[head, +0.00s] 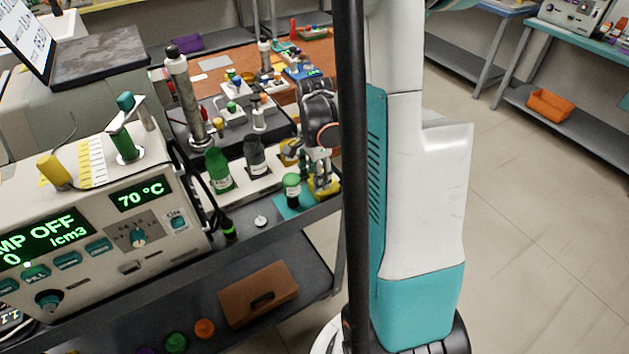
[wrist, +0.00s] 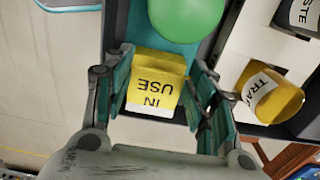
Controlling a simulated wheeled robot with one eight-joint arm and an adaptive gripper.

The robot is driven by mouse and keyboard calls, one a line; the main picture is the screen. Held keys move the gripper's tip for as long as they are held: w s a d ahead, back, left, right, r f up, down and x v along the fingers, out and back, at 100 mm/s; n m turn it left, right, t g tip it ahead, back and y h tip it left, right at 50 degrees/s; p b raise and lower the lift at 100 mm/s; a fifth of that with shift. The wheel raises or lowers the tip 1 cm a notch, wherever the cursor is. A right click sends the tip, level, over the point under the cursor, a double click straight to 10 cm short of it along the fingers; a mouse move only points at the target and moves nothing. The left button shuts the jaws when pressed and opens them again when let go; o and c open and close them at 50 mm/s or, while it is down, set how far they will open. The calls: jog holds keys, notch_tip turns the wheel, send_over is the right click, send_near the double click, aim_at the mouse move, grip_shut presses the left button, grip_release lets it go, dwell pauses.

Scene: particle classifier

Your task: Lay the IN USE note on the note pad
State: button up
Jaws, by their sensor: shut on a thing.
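The IN USE note (wrist: 155,84) is a yellow folded piece with dark lettering, upside down in the wrist view. My gripper (wrist: 161,62) is shut on it, with one finger at each side. In the head view the note (head: 326,187) shows as yellow below my gripper (head: 320,172), at the cart's right end. A teal pad (wrist: 138,28), which looks like the note pad, lies under and beyond the note; it also shows in the head view (head: 290,213). I cannot tell whether the note touches it.
The cart edge is close; open floor lies beyond.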

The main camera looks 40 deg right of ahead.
jog(key=shift+f, duration=0.85)
jog(key=shift+r, duration=0.1)
jog(key=shift+o, duration=1.2)
jog(key=shift+f+b, duration=0.2)
jog(key=shift+b, duration=0.1)
jog(key=o, duration=0.4)
notch_tip(320, 180, up, 12)
jog(key=p, duration=0.4)
jog(key=shift+r+p, duration=0.2)
jog(key=shift+p, duration=0.2)
